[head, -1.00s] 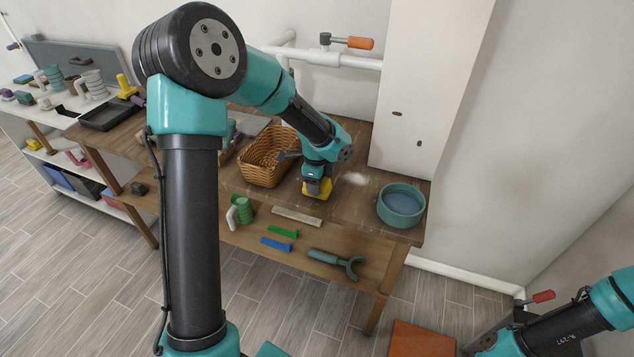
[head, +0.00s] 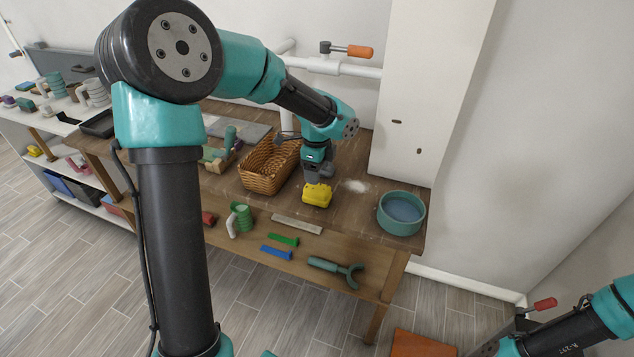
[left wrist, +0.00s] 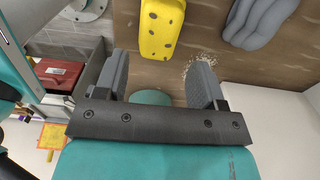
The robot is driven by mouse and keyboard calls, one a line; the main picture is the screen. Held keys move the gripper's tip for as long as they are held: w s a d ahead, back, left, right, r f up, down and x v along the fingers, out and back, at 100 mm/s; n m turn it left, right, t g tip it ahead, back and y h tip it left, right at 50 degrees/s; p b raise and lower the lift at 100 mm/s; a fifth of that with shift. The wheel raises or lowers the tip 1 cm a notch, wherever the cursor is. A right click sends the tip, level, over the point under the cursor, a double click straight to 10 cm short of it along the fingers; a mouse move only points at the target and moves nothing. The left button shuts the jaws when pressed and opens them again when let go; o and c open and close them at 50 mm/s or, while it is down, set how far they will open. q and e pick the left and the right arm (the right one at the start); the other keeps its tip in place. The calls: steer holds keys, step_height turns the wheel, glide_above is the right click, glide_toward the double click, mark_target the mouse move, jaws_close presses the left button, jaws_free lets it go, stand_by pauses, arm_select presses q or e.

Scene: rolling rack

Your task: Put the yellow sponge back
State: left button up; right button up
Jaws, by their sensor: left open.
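The yellow sponge (head: 317,195) lies on the wooden table top, between the wicker basket and the teal bowl. My left gripper (head: 318,173) is just behind and above it, open. In the left wrist view the dark-spotted sponge (left wrist: 161,30) lies beyond the open fingertips (left wrist: 160,78), with nothing between the fingers. My right arm (head: 570,325) is at the lower right, far from the sponge; its jaws are too unclear to read.
The wicker basket (head: 259,183) stands left of the sponge and the teal bowl (head: 401,222) right. A pale powder patch (head: 355,186) lies between sponge and bowl. A grey lumpy thing (left wrist: 260,22) is beside the sponge. The lower shelf holds a green mug (head: 242,217) and tools.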

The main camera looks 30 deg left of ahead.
arm_select(q)
steer(key=shift+r, duration=2.15)
